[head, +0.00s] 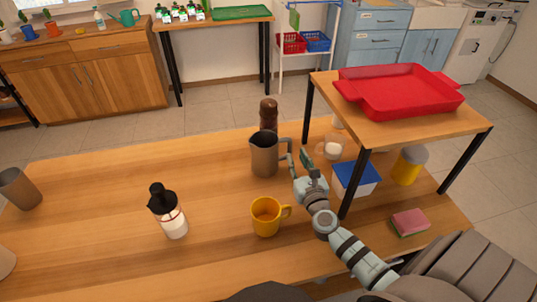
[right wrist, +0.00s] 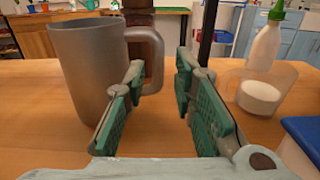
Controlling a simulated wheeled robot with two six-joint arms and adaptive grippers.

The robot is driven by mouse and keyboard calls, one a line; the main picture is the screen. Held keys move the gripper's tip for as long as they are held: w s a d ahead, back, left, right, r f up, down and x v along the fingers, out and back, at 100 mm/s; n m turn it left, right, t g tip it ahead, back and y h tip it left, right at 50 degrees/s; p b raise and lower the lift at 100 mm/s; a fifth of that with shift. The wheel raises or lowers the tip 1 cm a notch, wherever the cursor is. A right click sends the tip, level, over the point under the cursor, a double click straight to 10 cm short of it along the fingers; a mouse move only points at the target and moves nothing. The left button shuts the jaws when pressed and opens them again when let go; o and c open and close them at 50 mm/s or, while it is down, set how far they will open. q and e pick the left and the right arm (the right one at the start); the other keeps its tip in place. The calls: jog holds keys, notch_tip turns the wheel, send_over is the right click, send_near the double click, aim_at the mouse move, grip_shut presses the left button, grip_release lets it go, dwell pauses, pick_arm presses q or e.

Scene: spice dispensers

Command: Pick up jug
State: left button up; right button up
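The jug (head: 264,158) is a grey-brown, upright metal vessel near the middle of the wooden table. In the right wrist view the jug (right wrist: 88,75) stands left of centre, its handle (right wrist: 153,55) pointing right. My right gripper (head: 297,163) is just right of the jug in the head view. In the right wrist view my right gripper (right wrist: 160,85) is open with nothing between its green pads. The handle is just beyond the left fingertip; whether they touch cannot be told. My left gripper is not in view.
A dark brown mill (head: 268,117) stands behind the jug, a yellow mug (head: 266,217) in front. A clear cup with white contents (right wrist: 258,97) and a blue-lidded box (head: 356,180) are right of the gripper. A small raised stand (head: 405,127) holds a red tray. Table left of the jug is mostly clear.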

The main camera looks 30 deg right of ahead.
aim_at(291, 144)
jog(key=shift+x, duration=1.2)
jog(key=x, duration=0.2)
jog(key=b+x, duration=0.1)
jog(key=x, duration=0.2)
jog(key=shift+w+a+r, duration=0.1)
jog(key=shift+r, duration=0.2)
grip_shut()
